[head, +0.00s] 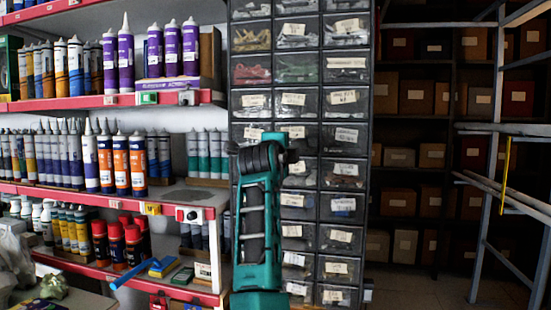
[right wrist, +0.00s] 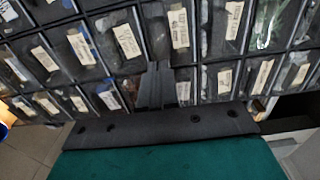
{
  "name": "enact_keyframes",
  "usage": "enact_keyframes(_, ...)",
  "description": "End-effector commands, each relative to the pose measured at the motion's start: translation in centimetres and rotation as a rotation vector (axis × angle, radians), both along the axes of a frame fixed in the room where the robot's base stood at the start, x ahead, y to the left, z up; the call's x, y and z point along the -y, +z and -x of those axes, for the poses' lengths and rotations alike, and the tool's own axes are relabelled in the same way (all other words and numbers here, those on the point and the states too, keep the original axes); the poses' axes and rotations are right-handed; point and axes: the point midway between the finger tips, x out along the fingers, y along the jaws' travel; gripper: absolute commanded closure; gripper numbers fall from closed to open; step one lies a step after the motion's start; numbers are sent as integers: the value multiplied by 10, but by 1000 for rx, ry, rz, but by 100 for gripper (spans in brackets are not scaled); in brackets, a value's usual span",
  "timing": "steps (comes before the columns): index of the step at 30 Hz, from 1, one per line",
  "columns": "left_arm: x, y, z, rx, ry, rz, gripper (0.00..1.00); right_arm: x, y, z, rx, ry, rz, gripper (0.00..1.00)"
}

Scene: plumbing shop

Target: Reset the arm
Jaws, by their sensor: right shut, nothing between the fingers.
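My right gripper (right wrist: 156,88) shows in the right wrist view as dark fingers pressed together. It is shut with nothing between the fingers and points toward the labelled drawers. I cannot tell from this view whether it touches them. In the head view one of my teal and black arms rises upright in the middle, in front of the drawer cabinet. No gripper fingers can be made out there. My left gripper is in neither view.
The drawer cabinet (head: 342,134) stands straight ahead. Left of it, shelves with red edges (head: 95,186) hold tubes and spray cans. A blue-handled tool (head: 136,272) lies on the lower shelf. A metal rack (head: 489,195) stands at right, with boxes behind. Some floor shows between cabinet and rack.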

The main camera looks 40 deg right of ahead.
Motion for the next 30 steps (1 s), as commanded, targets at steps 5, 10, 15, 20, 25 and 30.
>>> enact_keyframes(5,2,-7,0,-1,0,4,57,-26,-2,21,2,3,-1,100)
enact_keyframes(10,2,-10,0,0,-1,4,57,-41,-1,34,-1,1,1,100)
enact_keyframes(15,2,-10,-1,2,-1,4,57,-45,-1,38,-2,1,-1,100)
enact_keyframes(20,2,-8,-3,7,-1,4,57,-45,-4,37,-13,3,8,100)
enact_keyframes(25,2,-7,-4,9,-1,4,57,-52,-47,25,-142,56,128,100)
enact_keyframes(30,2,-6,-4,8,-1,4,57,-71,-133,13,-382,186,368,100)
